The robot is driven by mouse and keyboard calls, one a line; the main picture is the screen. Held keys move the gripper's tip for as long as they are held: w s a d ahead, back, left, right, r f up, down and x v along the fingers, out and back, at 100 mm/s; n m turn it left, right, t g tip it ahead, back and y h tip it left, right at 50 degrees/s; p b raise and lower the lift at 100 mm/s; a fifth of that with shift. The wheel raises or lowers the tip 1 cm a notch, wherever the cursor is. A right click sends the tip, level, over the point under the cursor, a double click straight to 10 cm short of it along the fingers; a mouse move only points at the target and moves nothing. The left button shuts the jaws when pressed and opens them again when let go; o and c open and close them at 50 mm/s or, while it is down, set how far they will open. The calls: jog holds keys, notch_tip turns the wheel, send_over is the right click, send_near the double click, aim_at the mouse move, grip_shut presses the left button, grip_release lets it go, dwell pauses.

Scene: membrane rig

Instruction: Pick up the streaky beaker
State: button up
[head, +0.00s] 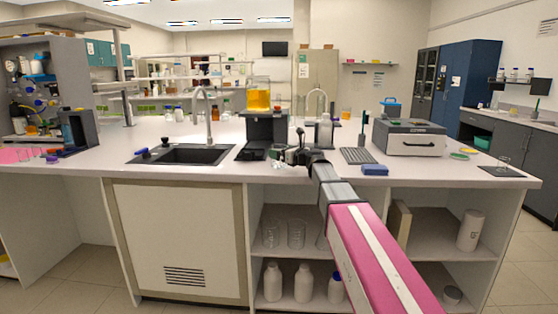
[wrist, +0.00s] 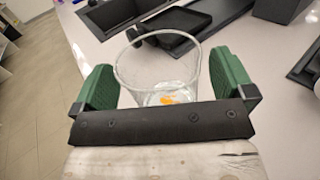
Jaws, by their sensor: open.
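A clear glass beaker (wrist: 158,62) stands between the two green fingers of my gripper (wrist: 164,84) in the wrist view. Its round rim shows, with pale marks and a small orange patch low in the glass. The fingers are open, one on each side; a gap shows on the left, and I cannot tell whether the right one touches. The dark palm edge hides the near lower part of the beaker. In the head view my gripper (head: 296,157) is low over the counter's front edge, and the beaker there is too small to make out clearly.
A black stand (head: 266,128) with a vessel of orange liquid (head: 259,99) is just behind my gripper. A sink (head: 184,154) lies to the left. A keyboard (head: 358,155), a blue block (head: 375,170) and a grey instrument (head: 408,137) are right.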

jog(key=shift+w+a, duration=0.35)
jog(key=shift+a, duration=0.1)
jog(key=c, duration=1)
jog(key=shift+r, duration=0.2)
jog(key=s+a+r, duration=0.5)
jog(key=a+r, duration=0.5)
jog(key=shift+s+r, duration=0.3)
jog(key=shift+s, duration=0.1)
dwell(2.2)
